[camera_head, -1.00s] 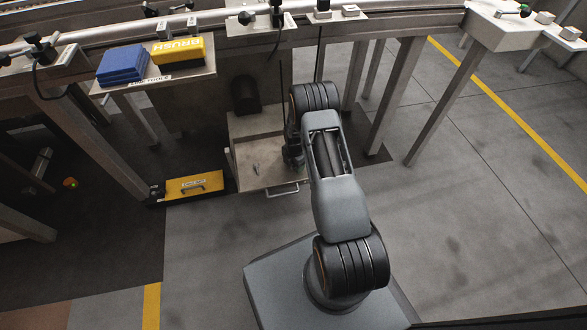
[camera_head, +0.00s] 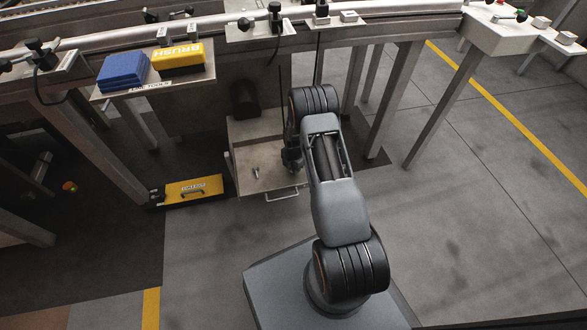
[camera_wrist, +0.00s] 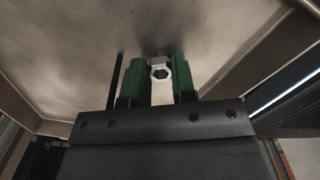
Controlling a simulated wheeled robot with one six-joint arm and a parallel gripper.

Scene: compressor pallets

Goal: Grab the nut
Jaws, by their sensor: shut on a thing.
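A small silver hexagonal nut (camera_wrist: 161,73) sits between the green fingertips of my gripper (camera_wrist: 160,77) in the wrist view. The fingers are shut on it, with its hole facing the camera. A small pale metal piece (camera_wrist: 157,60) shows right behind the nut; I cannot tell exactly what it is. Below and around is the bare metal surface of an open tray (camera_wrist: 80,50). In the head view my gripper (camera_head: 291,156) is at the right side of this tray (camera_head: 240,185), and the nut is hidden there by my arm.
A small metal part (camera_head: 256,173) lies in the tray. A yellow case (camera_head: 194,188) is on the floor to the left. Table legs stand close right; the floor farther right is clear.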

